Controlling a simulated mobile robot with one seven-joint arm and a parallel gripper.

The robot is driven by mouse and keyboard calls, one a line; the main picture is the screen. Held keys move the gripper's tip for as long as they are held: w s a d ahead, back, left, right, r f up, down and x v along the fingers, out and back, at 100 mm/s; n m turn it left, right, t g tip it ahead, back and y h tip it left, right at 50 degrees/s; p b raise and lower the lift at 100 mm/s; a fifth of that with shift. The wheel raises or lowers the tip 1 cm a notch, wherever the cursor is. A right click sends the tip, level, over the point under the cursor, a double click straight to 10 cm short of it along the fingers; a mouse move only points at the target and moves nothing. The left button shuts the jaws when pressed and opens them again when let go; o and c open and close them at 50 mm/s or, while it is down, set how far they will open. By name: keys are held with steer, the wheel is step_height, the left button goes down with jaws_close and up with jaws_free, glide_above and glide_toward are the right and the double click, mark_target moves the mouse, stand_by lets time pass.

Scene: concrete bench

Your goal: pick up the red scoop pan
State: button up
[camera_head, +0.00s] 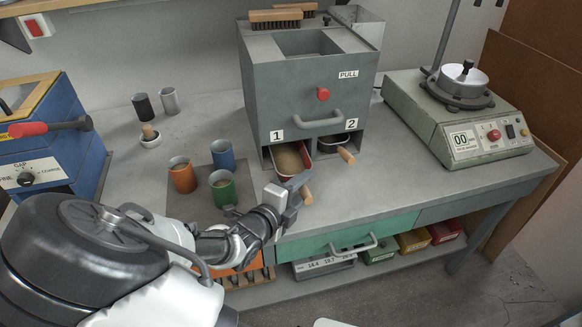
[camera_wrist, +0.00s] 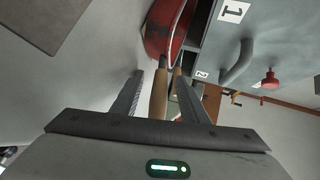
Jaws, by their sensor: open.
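The red scoop pan (camera_head: 308,161) sits in the opening marked 1 at the foot of the grey box, with tan grainy stuff in it. Its wooden handle (camera_head: 306,195) sticks out toward the bench front, partly hidden by my gripper. My gripper (camera_head: 297,181) is open at the handle. In the wrist view, the red scoop pan (camera_wrist: 160,42) shows at the top, and its handle (camera_wrist: 158,95) lies between the open fingers of my gripper (camera_wrist: 158,75). I cannot tell whether a finger touches it.
A dark pan with a wooden handle (camera_head: 346,157) sits in opening 2, close on the right. The grey box (camera_head: 290,95) rises behind. Orange (camera_head: 182,177), blue (camera_head: 223,154) and green (camera_head: 222,190) cups stand left.

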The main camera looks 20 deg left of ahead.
jaws_close()
steer(key=shift+r, duration=0.15)
